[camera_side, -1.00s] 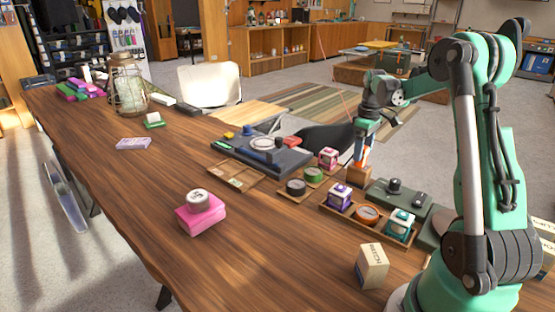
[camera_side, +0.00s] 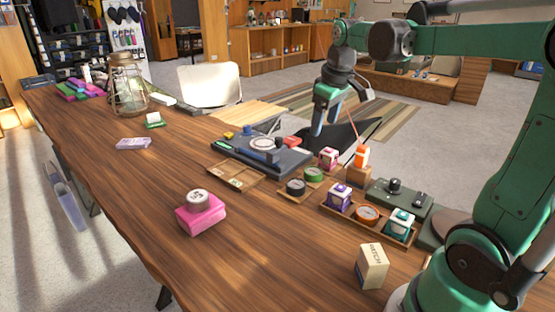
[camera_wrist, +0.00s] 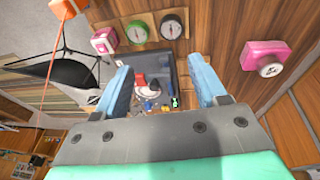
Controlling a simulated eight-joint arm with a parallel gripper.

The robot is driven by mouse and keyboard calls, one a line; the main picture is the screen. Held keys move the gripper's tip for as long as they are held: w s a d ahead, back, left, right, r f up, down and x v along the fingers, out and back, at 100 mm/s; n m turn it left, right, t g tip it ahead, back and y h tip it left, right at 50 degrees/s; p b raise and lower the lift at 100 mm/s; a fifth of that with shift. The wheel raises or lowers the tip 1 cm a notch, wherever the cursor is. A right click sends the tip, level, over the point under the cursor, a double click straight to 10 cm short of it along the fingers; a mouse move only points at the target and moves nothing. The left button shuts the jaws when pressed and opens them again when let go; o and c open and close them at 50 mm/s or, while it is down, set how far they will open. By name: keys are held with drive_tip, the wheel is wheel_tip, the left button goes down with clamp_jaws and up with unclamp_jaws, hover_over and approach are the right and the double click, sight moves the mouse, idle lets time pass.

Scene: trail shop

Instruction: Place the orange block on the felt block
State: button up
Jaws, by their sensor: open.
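The orange block (camera_side: 361,156) stands upright on top of a small brown block (camera_side: 358,176) at the far edge of the table. I cannot tell for sure from its surface that the brown block is felt. A thin orange line rises from near the orange block. The orange block also shows at the top left of the wrist view (camera_wrist: 68,8). My gripper (camera_side: 328,122) is open and empty, raised above the table and to the left of the orange block, apart from it. In the wrist view its blue fingers (camera_wrist: 160,82) are spread wide.
A dark tray with tools (camera_side: 262,152) lies below and left of my gripper. A pink-and-white cube (camera_side: 328,157) and a green-faced gauge (camera_side: 313,174) stand near the brown block. A pink block with a grey disc (camera_side: 205,218) stands at front left.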

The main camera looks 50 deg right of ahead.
drive_tip(key=s+a+f+t, duration=0.2)
drive_tip(key=a, duration=0.6)
drive_tip(key=s+a+f+t+y, duration=0.1)
drive_tip(key=s+a+f+t, duration=0.1)
drive_tip(key=a, duration=0.5)
drive_tip(key=shift+a+f+t, duration=0.3)
drive_tip(key=shift+a+f, duration=0.05)
drive_tip(key=shift+f, duration=0.35)
drive_tip(key=shift+s, duration=0.1)
